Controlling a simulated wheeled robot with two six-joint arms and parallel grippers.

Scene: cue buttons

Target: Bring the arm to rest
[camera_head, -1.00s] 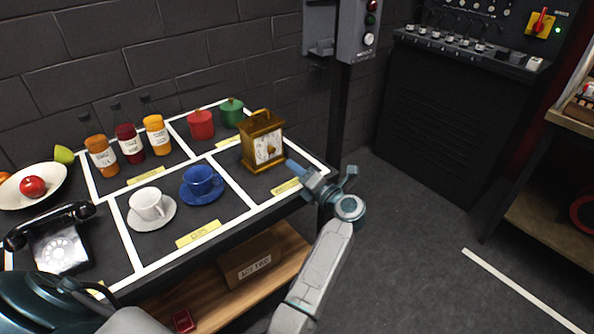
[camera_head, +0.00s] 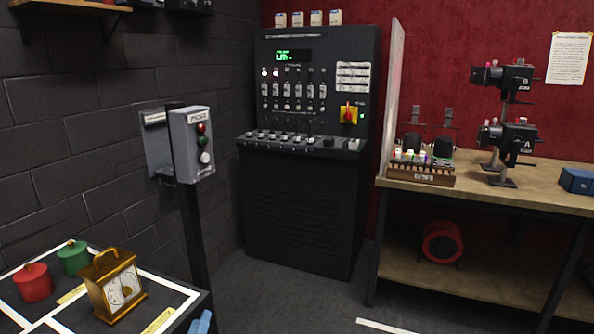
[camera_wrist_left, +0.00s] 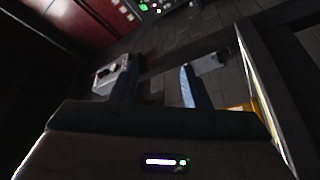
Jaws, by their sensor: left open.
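My left gripper shows only as a blue fingertip (camera_head: 201,322) at the bottom edge of the head view, beside the right front corner of the black table (camera_head: 188,296). The rest of that arm is below the picture. In the left wrist view the two bluish fingers of my left gripper (camera_wrist_left: 156,86) stand apart with nothing seen between them. The brass clock (camera_head: 113,286) stands upright on the table, left of the fingertip and apart from it. My right gripper is in neither view.
A grey button box (camera_head: 192,143) on a dark post stands behind the table corner. A black console (camera_head: 308,150) with levers stands beyond it. A wooden workbench (camera_head: 490,189) is at the right. Red (camera_head: 33,283) and green (camera_head: 74,258) pots stand left of the clock. Open floor lies between.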

